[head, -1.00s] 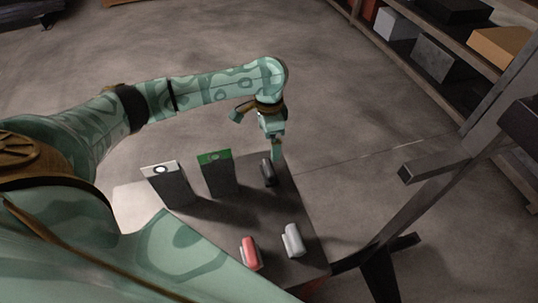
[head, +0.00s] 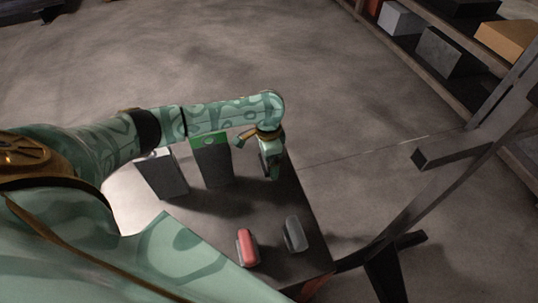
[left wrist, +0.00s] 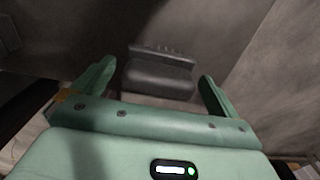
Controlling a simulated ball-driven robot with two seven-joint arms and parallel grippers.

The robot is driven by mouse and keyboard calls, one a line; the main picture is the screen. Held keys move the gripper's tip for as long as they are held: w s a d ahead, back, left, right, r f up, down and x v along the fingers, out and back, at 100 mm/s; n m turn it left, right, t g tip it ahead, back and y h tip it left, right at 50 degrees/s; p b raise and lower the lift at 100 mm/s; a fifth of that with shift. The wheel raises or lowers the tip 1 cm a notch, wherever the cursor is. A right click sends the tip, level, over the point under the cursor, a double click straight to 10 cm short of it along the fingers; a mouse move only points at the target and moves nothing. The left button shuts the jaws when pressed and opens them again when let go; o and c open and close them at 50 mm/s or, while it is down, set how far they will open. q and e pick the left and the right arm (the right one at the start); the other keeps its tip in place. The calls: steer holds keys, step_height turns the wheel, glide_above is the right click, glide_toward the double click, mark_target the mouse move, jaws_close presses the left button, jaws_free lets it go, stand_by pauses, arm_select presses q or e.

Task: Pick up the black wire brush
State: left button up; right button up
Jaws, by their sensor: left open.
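The black wire brush (left wrist: 160,76) lies on the dark table surface in the left wrist view, between my left gripper's two fingers and just beyond them. A row of small bristle tufts shows along its far edge. My left gripper (head: 271,171) is open and points down at the table's far right part in the head view, where it covers the brush. The open fingers (left wrist: 156,73) show on either side of the brush in the left wrist view, with no visible contact. My right gripper is not in view.
A red brush-like item (head: 247,247) and a grey one (head: 295,234) lie nearer on the table (head: 265,212). A green-topped box (head: 213,163) and a white-topped box (head: 165,176) stand left of my gripper. A dark metal frame (head: 430,195) stands right of the table.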

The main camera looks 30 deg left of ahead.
arm_select(q)
steer(key=shift+r, duration=0.1)
steer(key=c, duration=1.2)
steer(key=shift+r, duration=0.1)
steer(key=shift+c, duration=0.2)
steer(key=shift+r+p, duration=0.3)
steer(key=shift+p, duration=0.05)
step_height(320, 180, up, 3)
steer(key=shift+w+f+p, duration=0.1)
steer(key=shift+f+p, duration=0.1)
steer(key=shift+p, duration=0.5)
steer(key=s+d+r+p, duration=0.7)
steer(key=s+d+r, duration=0.1)
steer(key=s, duration=0.3)
steer(key=shift+d+r, duration=0.35)
steer(key=shift+r, duration=0.45)
